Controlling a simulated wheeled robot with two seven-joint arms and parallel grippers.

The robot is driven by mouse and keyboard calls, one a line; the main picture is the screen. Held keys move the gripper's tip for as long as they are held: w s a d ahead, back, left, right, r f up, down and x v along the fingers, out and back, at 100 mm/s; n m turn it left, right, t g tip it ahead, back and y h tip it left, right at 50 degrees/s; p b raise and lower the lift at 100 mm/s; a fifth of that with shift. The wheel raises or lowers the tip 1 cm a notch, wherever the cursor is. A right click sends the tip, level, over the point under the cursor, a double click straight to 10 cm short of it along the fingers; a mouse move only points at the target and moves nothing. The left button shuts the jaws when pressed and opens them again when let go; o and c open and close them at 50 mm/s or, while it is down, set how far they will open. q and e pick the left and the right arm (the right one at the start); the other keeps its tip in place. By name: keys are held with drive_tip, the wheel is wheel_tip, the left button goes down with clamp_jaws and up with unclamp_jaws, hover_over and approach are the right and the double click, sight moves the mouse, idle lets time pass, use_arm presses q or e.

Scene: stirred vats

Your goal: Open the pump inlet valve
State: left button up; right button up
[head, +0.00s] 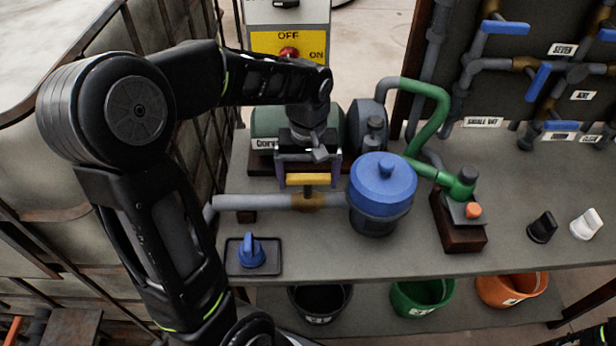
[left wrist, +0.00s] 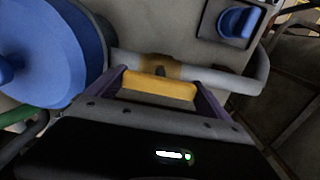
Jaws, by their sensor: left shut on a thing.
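The pump inlet valve has a yellow lever handle (head: 308,180) and a brass body (head: 309,201) on the grey inlet pipe (head: 255,202). The handle lies in line with the pipe, left of the blue-lidded strainer pot (head: 382,185). My left gripper (head: 308,172) reaches down from above, shut on the yellow handle with a finger at each end. In the left wrist view the handle (left wrist: 159,85) spans between the two purple-grey fingers. The pump (head: 275,125) behind is partly hidden by my left arm. My right gripper does not show.
A blue knob (head: 250,251) on a dark plate sits front left. A control box with OFF/ON switch (head: 289,45) stands behind. An orange-topped part (head: 473,211), black and white knobs (head: 586,224) lie right. Buckets (head: 422,296) stand below the bench; a valve panel (head: 540,70) is back right.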

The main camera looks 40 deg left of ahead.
sight(308, 176)
use_arm(q)
drive_tip(key=shift+r, duration=0.1)
idle(0.4)
drive_tip(key=o, duration=1.1)
wheel_tip(308, 176, up, 8)
drive_tip(key=shift+f, duration=0.1)
